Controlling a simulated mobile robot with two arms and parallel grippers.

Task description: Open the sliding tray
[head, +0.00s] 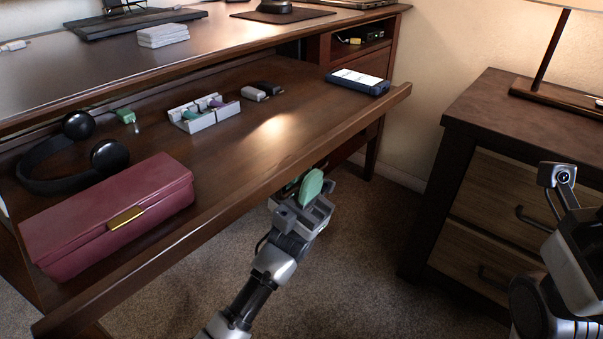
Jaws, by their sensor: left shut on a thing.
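The sliding tray (275,140) is a wide brown wooden shelf under the desk top. It is drawn well out toward me, with its contents exposed. My left gripper (311,188) reaches up from the bottom of the head view to the tray's front lip, right of its middle. The exact contact is hidden by the gripper. Part of my right arm shows at the far right, but its fingers are not visible.
On the tray are a maroon case (110,215), black headphones (75,165), a green USB stick (126,116), a white divided holder (204,113), small blocks (262,91) and a phone (357,81). A nightstand (500,125) stands right, with carpet (350,260) between.

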